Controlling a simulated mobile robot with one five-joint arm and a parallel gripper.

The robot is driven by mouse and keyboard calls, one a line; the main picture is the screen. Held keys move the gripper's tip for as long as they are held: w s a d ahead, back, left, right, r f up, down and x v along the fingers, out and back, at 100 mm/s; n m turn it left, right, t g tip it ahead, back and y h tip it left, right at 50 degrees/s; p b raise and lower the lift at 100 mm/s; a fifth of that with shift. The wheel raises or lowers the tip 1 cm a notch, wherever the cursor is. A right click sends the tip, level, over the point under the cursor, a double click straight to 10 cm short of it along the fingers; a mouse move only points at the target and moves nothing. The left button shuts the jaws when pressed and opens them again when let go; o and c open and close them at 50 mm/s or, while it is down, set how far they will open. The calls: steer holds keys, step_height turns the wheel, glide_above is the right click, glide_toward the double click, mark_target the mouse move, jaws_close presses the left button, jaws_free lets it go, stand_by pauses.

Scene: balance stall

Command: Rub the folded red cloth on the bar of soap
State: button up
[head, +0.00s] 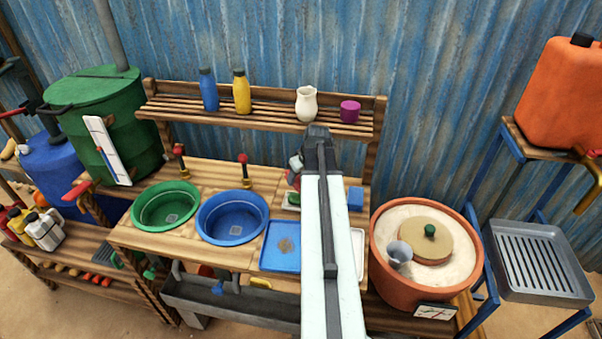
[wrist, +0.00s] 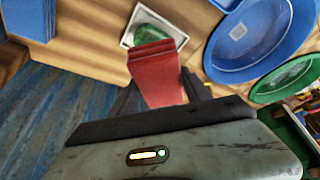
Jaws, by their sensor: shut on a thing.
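My gripper (wrist: 162,92) is shut on the folded red cloth (wrist: 157,75), which stands out past the fingers in the wrist view. A green bar of soap (wrist: 172,38) lies in a white dish (wrist: 139,13) just beyond the cloth's far end. The cloth overlaps the near part of the dish in that view, and I cannot tell whether it touches the soap. In the head view my arm hides most of the gripper; a bit of red cloth (head: 292,179) shows left of it, above the partly hidden soap dish (head: 290,207).
A blue basin (head: 232,218) and a green basin (head: 166,206) sit left on the wooden counter. A blue tray (head: 281,246) lies in front of the dish, a blue block (head: 355,198) to the right. A shelf (head: 260,118) with bottles and a jug stands behind.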

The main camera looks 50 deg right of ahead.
mark_target(297, 195)
steer(key=shift+f+b, duration=2.8)
steer(key=shift+f, duration=0.15)
steer(key=shift+f+b, duration=0.55)
step_height(297, 195, up, 7)
steer(key=p, duration=0.7)
steer(key=shift+r, duration=0.15)
